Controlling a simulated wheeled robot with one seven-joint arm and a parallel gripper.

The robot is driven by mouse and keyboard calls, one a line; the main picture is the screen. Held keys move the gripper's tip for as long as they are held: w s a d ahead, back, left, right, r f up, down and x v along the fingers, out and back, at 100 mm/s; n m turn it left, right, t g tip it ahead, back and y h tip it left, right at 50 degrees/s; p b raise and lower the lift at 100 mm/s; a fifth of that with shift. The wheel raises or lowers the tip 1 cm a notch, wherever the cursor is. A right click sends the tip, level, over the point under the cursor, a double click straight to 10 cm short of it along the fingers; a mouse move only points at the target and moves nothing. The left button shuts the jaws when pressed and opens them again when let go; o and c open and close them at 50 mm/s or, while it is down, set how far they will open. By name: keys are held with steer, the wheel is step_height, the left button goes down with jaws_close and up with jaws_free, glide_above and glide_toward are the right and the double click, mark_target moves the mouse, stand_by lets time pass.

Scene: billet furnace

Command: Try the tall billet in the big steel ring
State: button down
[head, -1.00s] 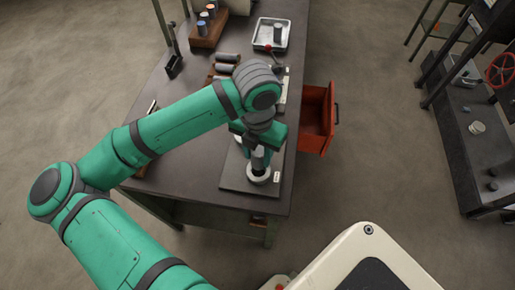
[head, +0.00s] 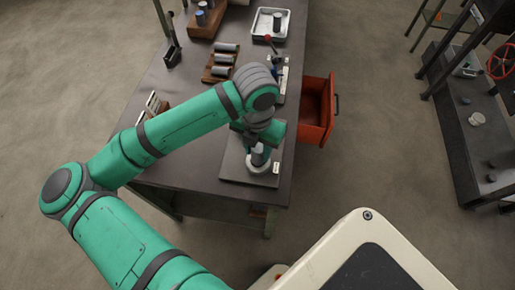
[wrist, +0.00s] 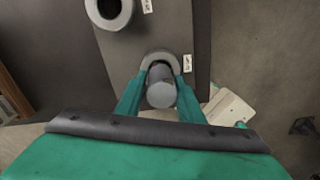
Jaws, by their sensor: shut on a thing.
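The tall billet (wrist: 161,88) is a grey cylinder, upright between the fingers of my gripper (wrist: 160,72), which is shut on it. In the head view the billet (head: 258,154) shows just below my gripper (head: 260,140). A pale steel ring (wrist: 153,57) lies on a dark plate right at the billet's far end, and it also shows in the head view (head: 262,168). The billet overlaps this ring; I cannot tell whether it is inside the hole or just above it. A second ring (wrist: 108,24) with an empty dark hole is at the upper left in the wrist view.
The dark plate (head: 234,168) with small white labels lies near the bench (head: 195,130) front edge. An open red drawer (head: 318,110) juts out on the right. A rack of grey billets (head: 221,62) and a white tray (head: 270,24) stand farther back.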

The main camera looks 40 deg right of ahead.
mark_target(258, 146)
steer(key=shift+f, duration=0.45)
stand_by(6.1)
steer(key=shift+r, duration=2.1)
